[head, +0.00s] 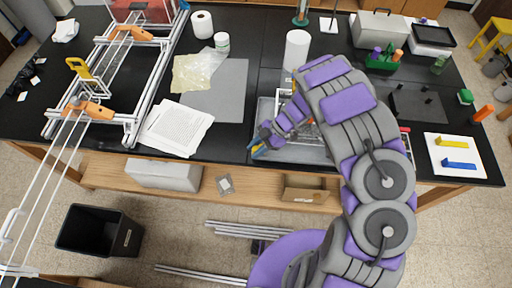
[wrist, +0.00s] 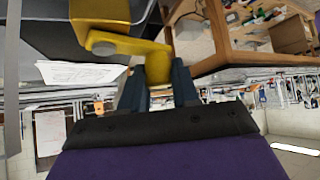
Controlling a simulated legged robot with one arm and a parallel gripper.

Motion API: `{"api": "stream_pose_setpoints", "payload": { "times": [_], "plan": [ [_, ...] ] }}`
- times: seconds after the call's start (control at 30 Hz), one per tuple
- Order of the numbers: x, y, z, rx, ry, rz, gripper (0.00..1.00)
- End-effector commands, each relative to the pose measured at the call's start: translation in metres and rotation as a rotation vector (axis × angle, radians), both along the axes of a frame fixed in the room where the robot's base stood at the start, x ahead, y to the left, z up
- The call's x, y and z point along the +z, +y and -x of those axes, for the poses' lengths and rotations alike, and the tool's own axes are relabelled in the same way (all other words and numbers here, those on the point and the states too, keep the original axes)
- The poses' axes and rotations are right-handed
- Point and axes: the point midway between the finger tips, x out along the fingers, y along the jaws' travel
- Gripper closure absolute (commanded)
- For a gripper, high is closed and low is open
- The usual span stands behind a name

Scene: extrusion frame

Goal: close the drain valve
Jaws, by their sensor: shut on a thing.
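The drain valve (wrist: 98,10) is a yellow fitting at the top of the wrist view, with a yellow lever (wrist: 125,44) reaching right from a rounded pivot. My gripper (wrist: 158,70) is shut on the lever's end, with one dark finger on each side. In the head view, my gripper (head: 265,138) is at the front edge of the black bench, at the left end of a grey tray or sink. Only a small yellow part of the valve (head: 258,149) shows there. My arm hides much of the area behind it.
The black bench (head: 235,140) has papers (head: 176,128) left of my gripper and a grey mat (head: 222,90) behind them. An aluminium extrusion frame (head: 150,85) stands farther left. A wooden shelf (head: 265,188) runs below, and a black bin (head: 98,230) stands on the floor.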

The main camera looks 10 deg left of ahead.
Motion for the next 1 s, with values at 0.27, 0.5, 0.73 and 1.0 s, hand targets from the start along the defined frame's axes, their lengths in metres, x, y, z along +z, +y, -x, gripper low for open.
{"api": "stream_pose_setpoints", "payload": {
  "times": [0.27,0.5,0.73,1.0],
  "plan": [
    [0.000,0.001,0.000,0.000,-0.001,0.001,1.00],
    [0.000,0.003,0.000,-0.025,0.001,0.002,1.00],
    [0.001,0.008,-0.002,-0.141,-0.001,0.003,1.00],
    [0.001,0.019,-0.006,-0.376,0.003,0.004,1.00]
  ]
}}
